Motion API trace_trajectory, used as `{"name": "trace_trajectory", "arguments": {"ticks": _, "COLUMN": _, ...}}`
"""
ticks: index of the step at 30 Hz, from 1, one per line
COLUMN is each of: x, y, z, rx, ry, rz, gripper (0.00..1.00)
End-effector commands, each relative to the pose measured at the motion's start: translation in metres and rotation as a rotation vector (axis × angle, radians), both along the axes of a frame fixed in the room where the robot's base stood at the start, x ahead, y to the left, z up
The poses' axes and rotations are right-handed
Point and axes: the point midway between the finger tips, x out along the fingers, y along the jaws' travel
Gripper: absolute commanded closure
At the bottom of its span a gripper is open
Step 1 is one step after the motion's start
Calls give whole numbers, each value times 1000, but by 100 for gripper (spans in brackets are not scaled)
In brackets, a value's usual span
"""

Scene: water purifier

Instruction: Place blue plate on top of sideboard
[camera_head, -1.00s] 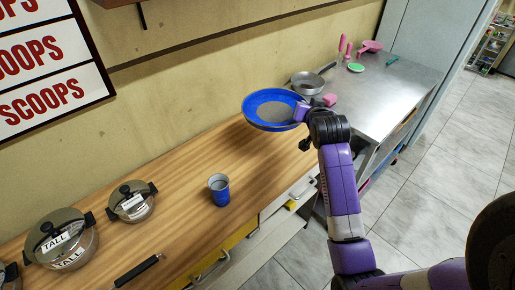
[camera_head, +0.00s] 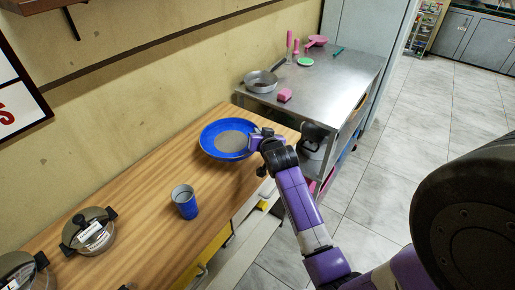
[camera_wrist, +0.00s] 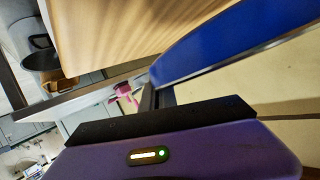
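The blue plate (camera_head: 212,147) with a grey-brown centre is at the far right end of the wooden-topped sideboard (camera_head: 135,190) in the head view. My gripper (camera_head: 256,140) is at the plate's right edge and appears shut on its rim. In the wrist view the blue plate (camera_wrist: 215,45) runs up from between the fingers (camera_wrist: 155,95), with the wooden top (camera_wrist: 105,30) beside it. The plate is over the wood; I cannot tell whether its underside touches it.
A blue cup (camera_head: 185,203) stands in front of the plate, and a lidded pot (camera_head: 88,232) is farther left. A metal table (camera_head: 325,85) adjoins the right end, holding a steel pan (camera_head: 261,83) and a pink sponge (camera_head: 284,95). Bare wood lies between cup and wall.

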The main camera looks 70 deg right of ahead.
Motion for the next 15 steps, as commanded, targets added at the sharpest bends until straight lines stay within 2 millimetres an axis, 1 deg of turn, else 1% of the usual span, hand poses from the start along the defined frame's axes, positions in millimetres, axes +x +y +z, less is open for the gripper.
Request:
{"name": "trace_trajectory", "arguments": {"ticks": 1, "x": 0, "y": 0, "z": -11, "rx": 2, "ry": 1, "rz": 0, "gripper": 100}}
{"name": "trace_trajectory", "arguments": {"ticks": 3, "x": 0, "y": 0, "z": -21, "rx": 1, "ry": 1, "rz": 0, "gripper": 100}}
{"name": "trace_trajectory", "arguments": {"ticks": 10, "x": 0, "y": 0, "z": -39, "rx": 0, "ry": -1, "rz": -1, "gripper": 100}}
{"name": "trace_trajectory", "arguments": {"ticks": 15, "x": 0, "y": 0, "z": -62, "rx": 0, "ry": 0, "rz": 0, "gripper": 100}}
